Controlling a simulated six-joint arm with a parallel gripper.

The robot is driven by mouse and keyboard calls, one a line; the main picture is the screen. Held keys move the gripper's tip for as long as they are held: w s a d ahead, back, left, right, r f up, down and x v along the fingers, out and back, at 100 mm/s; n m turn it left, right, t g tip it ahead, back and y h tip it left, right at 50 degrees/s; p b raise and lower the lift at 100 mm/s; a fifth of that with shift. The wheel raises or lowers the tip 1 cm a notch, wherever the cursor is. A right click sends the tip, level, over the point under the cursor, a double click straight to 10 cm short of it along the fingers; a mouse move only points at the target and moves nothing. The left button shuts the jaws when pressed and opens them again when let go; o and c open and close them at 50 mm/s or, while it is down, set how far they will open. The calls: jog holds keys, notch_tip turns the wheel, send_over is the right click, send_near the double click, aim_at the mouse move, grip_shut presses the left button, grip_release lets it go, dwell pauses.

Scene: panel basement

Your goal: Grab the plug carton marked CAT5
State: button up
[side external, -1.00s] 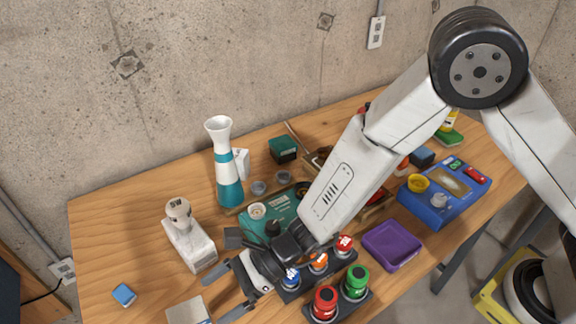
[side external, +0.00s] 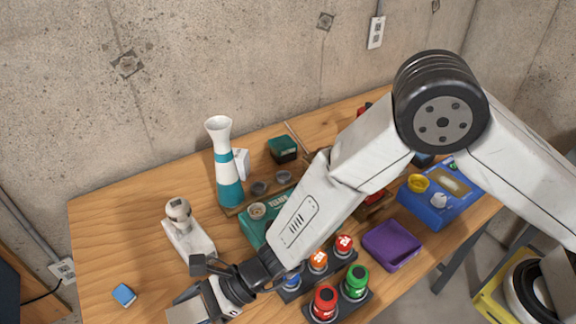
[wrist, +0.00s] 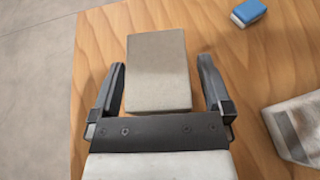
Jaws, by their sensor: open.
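A plain grey-beige carton (wrist: 158,65) lies on the wooden table in the wrist view, its top face towards the camera. It also shows at the bottom edge of the side view (side external: 186,312), partly cut off. I cannot read any CAT5 marking on it. My gripper (wrist: 162,72) is open, with one finger on each side of the carton's near part and a gap visible on both sides. Whether the fingers are down at the carton's height is unclear.
A small blue block (side external: 124,294) lies to the left. A white lamp-like device (side external: 188,235) stands behind my gripper. Red (side external: 325,302) and green (side external: 356,281) knobs sit to the right, with a purple tray (side external: 391,245) beyond. The table's left part is mostly clear.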

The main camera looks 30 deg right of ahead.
jog(key=shift+a+f, duration=0.1)
jog(key=shift+a, duration=0.05)
jog(key=shift+c, duration=0.2)
grip_shut()
dwell(0.3)
jog(key=shift+r, duration=0.85)
jog(key=s+d+r, duration=0.9)
jog(key=d+r, duration=0.1)
jog(key=r, duration=0.1)
jog(key=shift+s+r, duration=0.2)
jog(key=shift+s, duration=0.1)
